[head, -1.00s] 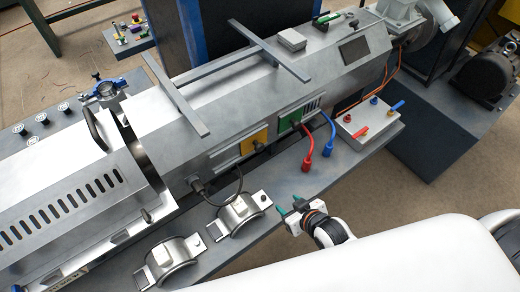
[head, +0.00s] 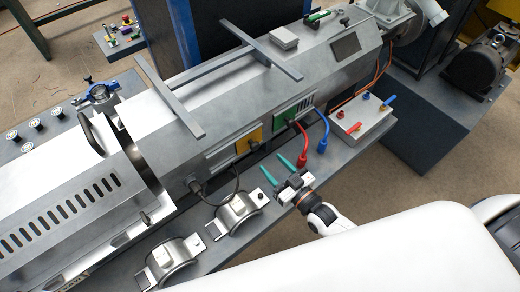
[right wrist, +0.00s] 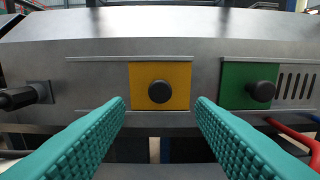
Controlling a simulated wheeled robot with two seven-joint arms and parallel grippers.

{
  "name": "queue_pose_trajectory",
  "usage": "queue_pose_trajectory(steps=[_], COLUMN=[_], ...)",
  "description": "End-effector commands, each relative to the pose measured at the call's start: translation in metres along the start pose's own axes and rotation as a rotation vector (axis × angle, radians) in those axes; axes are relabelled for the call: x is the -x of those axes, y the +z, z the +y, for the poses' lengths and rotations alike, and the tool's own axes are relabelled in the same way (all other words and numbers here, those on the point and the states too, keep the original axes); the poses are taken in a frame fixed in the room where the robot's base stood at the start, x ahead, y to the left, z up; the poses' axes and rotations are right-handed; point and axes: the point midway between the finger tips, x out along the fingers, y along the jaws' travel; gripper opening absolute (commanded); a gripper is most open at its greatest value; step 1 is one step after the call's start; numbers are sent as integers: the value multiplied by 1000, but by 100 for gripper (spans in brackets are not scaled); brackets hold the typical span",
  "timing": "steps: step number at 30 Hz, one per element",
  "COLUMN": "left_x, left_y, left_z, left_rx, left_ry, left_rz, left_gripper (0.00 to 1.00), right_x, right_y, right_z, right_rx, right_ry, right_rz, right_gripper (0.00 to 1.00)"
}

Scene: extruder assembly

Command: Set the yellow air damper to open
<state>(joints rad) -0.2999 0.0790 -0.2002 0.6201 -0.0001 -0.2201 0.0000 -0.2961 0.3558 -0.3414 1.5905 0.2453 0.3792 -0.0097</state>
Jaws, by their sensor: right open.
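The yellow air damper (head: 249,142) is a yellow square plate with a black round knob on the front face of the grey extruder barrel. In the right wrist view the yellow plate (right wrist: 160,72) is centred, with its black knob (right wrist: 159,91) in front of it. My right gripper (head: 276,167) is open and empty, below and to the right of the damper in the head view. In the right wrist view its teal fingers (right wrist: 160,112) stand apart on either side of the knob's line, short of the plate. My left gripper is not in view.
A green damper plate (right wrist: 249,83) with a black knob and vent slots sits to the right. Red (head: 303,144) and blue (head: 324,136) cables hang beside it. A black plug (right wrist: 22,96) is at left. Two metal clamps, one here (head: 235,213), lie on the table below.

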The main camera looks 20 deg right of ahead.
Motion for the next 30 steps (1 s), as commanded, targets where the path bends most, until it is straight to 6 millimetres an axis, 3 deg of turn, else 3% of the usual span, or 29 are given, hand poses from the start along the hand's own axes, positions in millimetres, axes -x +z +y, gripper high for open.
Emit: queue_pose_trajectory(steps=[3,9,15,23,30], left_x=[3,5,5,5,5], left_y=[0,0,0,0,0], left_z=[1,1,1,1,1], left_rx=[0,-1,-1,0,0], left_ry=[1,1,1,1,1], left_rz=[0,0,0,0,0], left_gripper=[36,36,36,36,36], right_x=[-26,-57,-69,-70,-70], right_y=[2,1,0,0,0], right_z=[0,0,0,0,0], right_rx=[0,0,0,0,0], right_ry=[-1,-1,0,0,0], right_rz=[-2,0,2,2,2], right_gripper=[50,50,50,50,12])
